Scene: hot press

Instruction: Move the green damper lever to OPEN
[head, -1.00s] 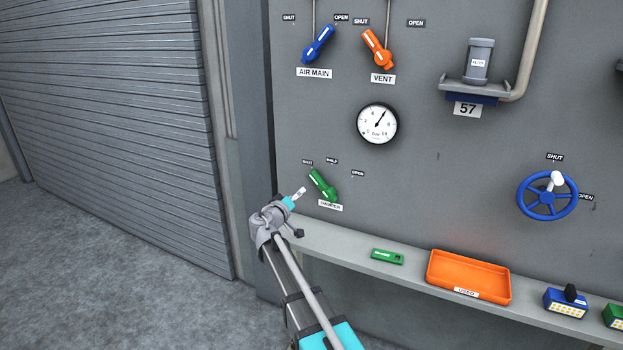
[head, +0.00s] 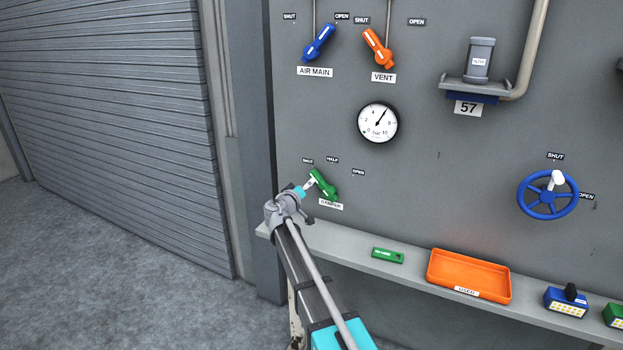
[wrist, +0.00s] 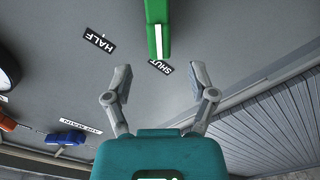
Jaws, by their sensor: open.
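The green damper lever (head: 325,187) is on the grey panel above its DAMPER label, its arm tilted up and left toward the SHUT mark (head: 308,161). The HALF mark (head: 332,159) and OPEN mark (head: 358,172) lie to the right. In the wrist view the lever (wrist: 158,28) points down from the top edge, its tip by the SHUT mark (wrist: 161,67). My gripper (wrist: 158,82) is open, its fingers spread either side of the lever's line, with the tip just ahead of them. In the head view my gripper (head: 309,186) is beside the lever's upper end; contact cannot be told.
The blue lever (head: 319,43), orange lever (head: 377,48) and gauge (head: 378,122) are above. The panel right of the damper is clear.

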